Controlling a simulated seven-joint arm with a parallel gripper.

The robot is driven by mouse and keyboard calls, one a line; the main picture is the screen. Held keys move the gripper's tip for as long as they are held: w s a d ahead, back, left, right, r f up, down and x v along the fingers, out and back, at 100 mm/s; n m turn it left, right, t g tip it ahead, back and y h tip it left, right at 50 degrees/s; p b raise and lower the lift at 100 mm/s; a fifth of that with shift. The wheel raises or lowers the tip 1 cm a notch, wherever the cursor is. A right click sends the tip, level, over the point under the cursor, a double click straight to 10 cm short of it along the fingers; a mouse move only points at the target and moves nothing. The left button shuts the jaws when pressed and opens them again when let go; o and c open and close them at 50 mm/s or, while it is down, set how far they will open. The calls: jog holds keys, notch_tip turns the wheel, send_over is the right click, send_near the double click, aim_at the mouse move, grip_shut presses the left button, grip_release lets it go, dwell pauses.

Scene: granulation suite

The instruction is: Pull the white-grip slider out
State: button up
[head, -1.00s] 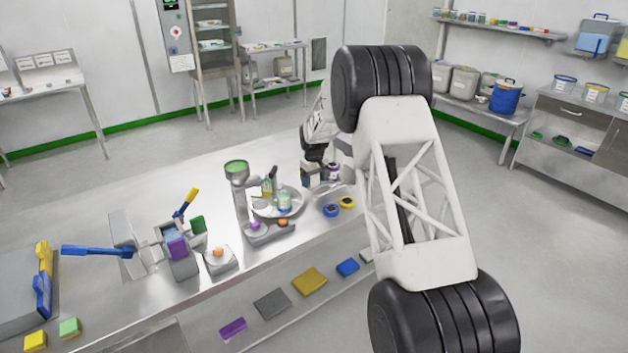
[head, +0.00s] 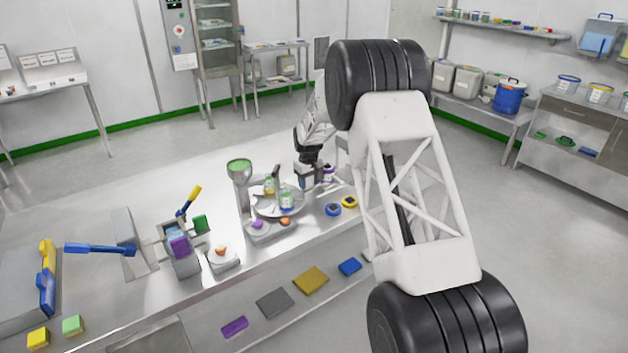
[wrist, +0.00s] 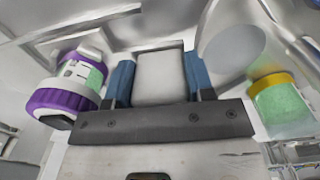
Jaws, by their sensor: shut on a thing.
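In the wrist view, a pale whitish block, which looks like the white grip (wrist: 162,78) of the slider, stands between the two blue fingertips of my gripper (wrist: 160,86). Both fingers touch its sides, so the gripper is shut on it. In the head view my gripper (head: 307,172) is low over the steel bench, just right of and behind a round steel tray. The slider's body and whatever it runs in are hidden by my gripper there, so I cannot tell how far out it is.
A purple-ringed jar (wrist: 68,98) is close on the left of the wrist view, and a yellow-lidded green jar (wrist: 281,104) on the right. The round tray (head: 262,211) holds bottles. Blue and yellow round pieces (head: 341,205) lie near the bench's front edge.

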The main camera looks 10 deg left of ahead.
jog(key=shift+s+a, duration=0.2)
jog(key=shift+a, duration=0.05)
jog(key=o, duration=1.3)
jog(key=shift+r, duration=3.9)
